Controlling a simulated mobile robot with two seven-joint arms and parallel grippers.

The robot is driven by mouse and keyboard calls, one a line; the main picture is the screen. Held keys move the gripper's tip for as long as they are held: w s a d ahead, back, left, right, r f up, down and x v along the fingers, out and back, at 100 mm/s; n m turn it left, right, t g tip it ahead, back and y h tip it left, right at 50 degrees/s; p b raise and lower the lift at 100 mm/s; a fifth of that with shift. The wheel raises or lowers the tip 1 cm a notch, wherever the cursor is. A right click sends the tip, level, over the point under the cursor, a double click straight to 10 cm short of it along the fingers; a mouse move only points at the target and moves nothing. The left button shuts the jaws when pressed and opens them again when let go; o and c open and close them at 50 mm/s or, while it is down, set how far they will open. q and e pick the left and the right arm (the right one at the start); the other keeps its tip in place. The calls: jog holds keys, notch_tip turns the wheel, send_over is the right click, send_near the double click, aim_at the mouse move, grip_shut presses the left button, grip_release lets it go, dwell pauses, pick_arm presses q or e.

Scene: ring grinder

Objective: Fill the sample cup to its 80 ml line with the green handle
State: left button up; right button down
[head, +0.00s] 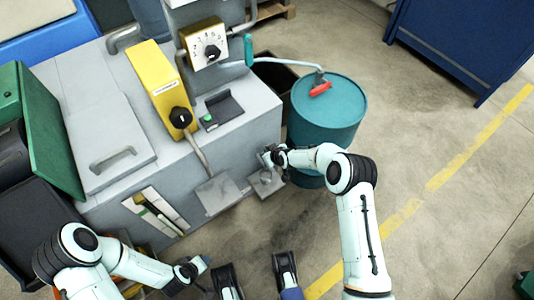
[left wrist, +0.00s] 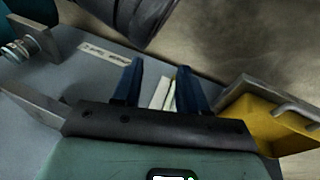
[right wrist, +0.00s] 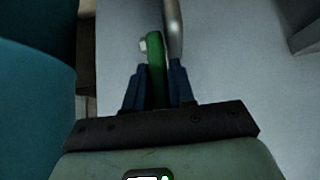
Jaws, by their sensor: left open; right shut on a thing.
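My right gripper (head: 268,157) is at the lower front corner of the grey machine. In the right wrist view its blue fingers (right wrist: 157,85) are shut on a green handle (right wrist: 155,58), beside a bare metal pipe (right wrist: 173,28). In the head view the gripper hides this handle. My left gripper (head: 203,272) is low in front of the machine; in its wrist view its fingers (left wrist: 161,88) are apart with nothing held between them. A small metal shelf (head: 266,184) is just below the right gripper. I cannot make out the sample cup or its 80 ml line.
A teal drum (head: 327,112) with a red lever (head: 320,89) stands close right of my right gripper. A dark teal grip (head: 248,50) is by the dial box (head: 205,43). A wider plate (head: 216,193) juts from the machine (head: 240,135). Floor at right is open.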

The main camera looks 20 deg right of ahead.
jog(key=c, duration=1)
grip_release()
jog(key=shift+c, duration=0.2)
pick_arm(q)
jog(key=s+d+r+g+h+p, duration=0.1)
jog(key=s+d+r+g+p, duration=0.1)
jog(key=s, duration=0.4)
notch_tip(320, 180, up, 2)
jog(key=shift+s+d+r+m+p, duration=0.25)
jog(key=shift+d+p, duration=0.35)
jog(key=shift+p, duration=0.45)
pick_arm(e)
jog(key=v, duration=1.3)
pick_arm(q)
jog(key=shift+w, duration=0.1)
pick_arm(e)
jog(key=shift+s+d+r, duration=0.1)
jog(key=shift+r, duration=0.05)
